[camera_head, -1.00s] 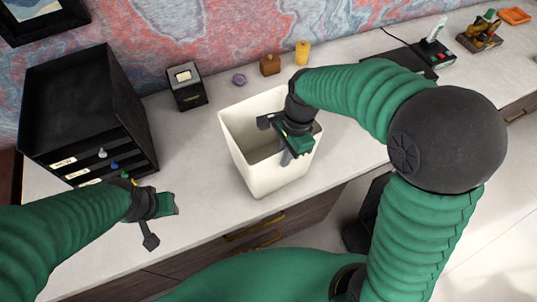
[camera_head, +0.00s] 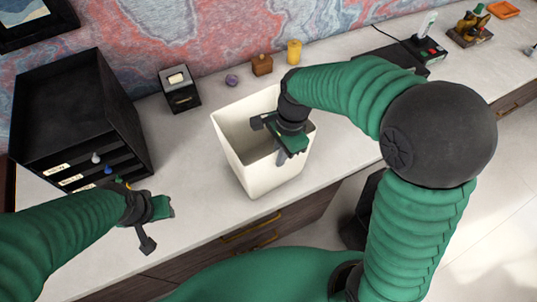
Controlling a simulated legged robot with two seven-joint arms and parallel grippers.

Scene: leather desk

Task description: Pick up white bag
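The white bag (camera_head: 258,165) is an open-topped, cream-white container standing upright on the desk, near the front edge. My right gripper (camera_head: 271,141) is over its opening, toward the right side, and hides part of the rim and inside. Its fingers are spread apart with nothing seen between them. I cannot tell whether they touch the bag or straddle its wall. My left gripper (camera_head: 159,226) is open and empty, to the left of the bag and apart from it.
A black drawer unit (camera_head: 75,110) stands at the left on the pale desk (camera_head: 205,195). Behind the bag are a small black box (camera_head: 180,98), a purple object (camera_head: 232,80), a brown block (camera_head: 262,66) and a yellow cylinder (camera_head: 294,51). The desk between bag and drawers is clear.

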